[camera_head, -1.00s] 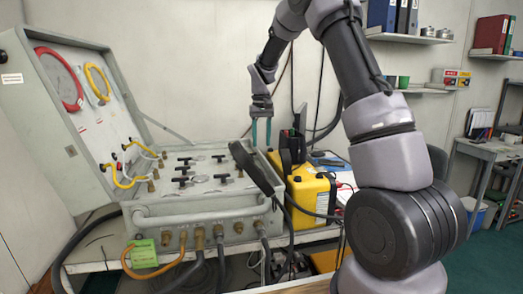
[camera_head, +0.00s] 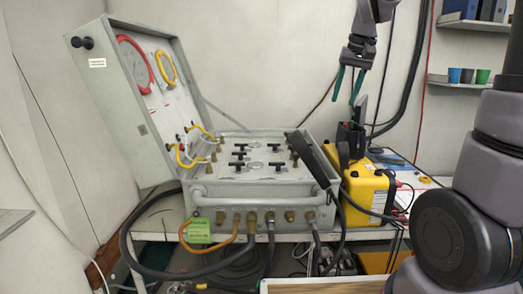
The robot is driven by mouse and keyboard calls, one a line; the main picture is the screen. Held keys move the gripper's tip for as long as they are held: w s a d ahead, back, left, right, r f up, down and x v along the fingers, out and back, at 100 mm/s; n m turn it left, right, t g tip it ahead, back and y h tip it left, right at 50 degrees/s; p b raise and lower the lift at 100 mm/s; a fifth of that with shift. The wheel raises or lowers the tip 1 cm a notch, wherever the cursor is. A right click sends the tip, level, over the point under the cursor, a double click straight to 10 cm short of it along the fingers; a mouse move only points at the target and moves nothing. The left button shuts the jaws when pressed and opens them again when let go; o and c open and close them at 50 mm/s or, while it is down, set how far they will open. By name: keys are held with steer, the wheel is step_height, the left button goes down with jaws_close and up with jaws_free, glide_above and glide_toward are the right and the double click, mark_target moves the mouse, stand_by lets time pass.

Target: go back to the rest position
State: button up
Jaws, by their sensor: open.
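My gripper (camera_head: 347,86) hangs in the air at the upper right, pointing down, with its two green fingers apart and nothing between them. It is above and to the right of the diver air panel (camera_head: 258,197). The panel is a grey case with its lid (camera_head: 127,110) open and tilted back to the left. Several black T-handles (camera_head: 241,157) and small gauges show on its top face.
Hoses hang from the panel's front. A shelf (camera_head: 458,84) with cups is on the right wall. Open air lies above the panel.

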steer(key=s+d+r+m+t, duration=0.1)
steer(key=s+t, duration=0.3)
steer(key=s, duration=1.5)
steer(key=shift+r+m+y, duration=0.3)
steer(key=shift+r+m, duration=0.1)
steer(key=shift+m, duration=0.1)
